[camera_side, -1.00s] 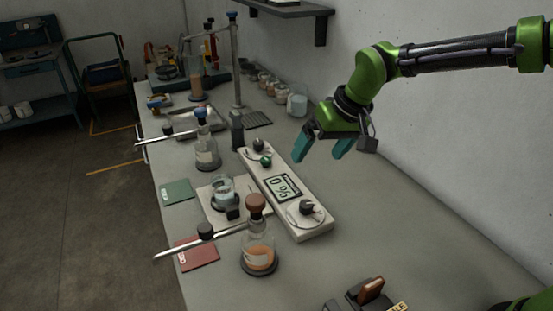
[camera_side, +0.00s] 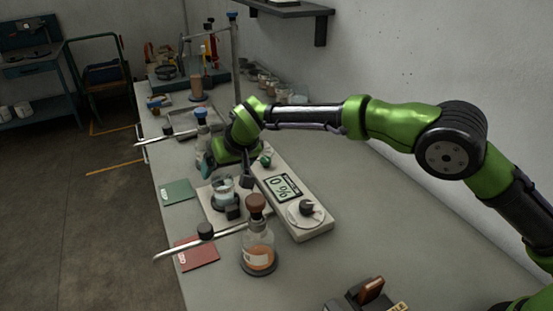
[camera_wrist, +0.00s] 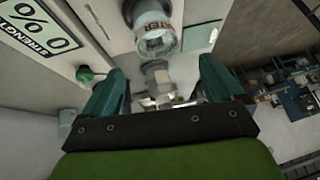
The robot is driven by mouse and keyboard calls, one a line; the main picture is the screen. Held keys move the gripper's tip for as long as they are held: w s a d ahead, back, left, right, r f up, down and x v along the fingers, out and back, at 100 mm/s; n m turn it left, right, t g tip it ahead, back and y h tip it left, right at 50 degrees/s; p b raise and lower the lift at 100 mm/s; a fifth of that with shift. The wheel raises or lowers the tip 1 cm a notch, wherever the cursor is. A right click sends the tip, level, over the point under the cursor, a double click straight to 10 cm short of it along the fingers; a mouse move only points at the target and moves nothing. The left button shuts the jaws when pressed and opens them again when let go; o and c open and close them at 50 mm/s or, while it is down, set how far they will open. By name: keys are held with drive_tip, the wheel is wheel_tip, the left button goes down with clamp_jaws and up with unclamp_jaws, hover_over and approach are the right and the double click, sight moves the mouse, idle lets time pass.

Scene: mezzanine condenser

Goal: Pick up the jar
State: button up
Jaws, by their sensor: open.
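A small clear jar (camera_side: 222,187) with pale bluish contents stands on a light plate (camera_side: 205,206) left of the display unit. A clear labelled vessel that looks like this jar shows at the top of the wrist view (camera_wrist: 155,36). My gripper (camera_side: 207,162) is above the bench, just beyond the jar, beside a blue-capped flask that it partly hides. In the wrist view its two teal fingers (camera_wrist: 161,84) are apart. A pale object (camera_wrist: 158,78) shows in line with the gap; I cannot tell how far beyond the fingers it is.
A display unit (camera_side: 284,188) reading 0 % lies right of the jar. A stoppered flask with orange liquid (camera_side: 258,247) stands in front, near a metal rod (camera_side: 180,249). Green (camera_side: 177,190) and red (camera_side: 198,252) booklets lie along the left edge.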

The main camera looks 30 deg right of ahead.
sight(223, 182)
drive_tip(key=shift+f, duration=0.35)
drive_tip(key=x, duration=0.6)
drive_tip(key=shift+s+f, duration=0.25)
drive_tip(key=shift+f, duration=0.2)
drive_tip(key=c, duration=1.3)
drive_tip(key=shift+r, duration=0.1)
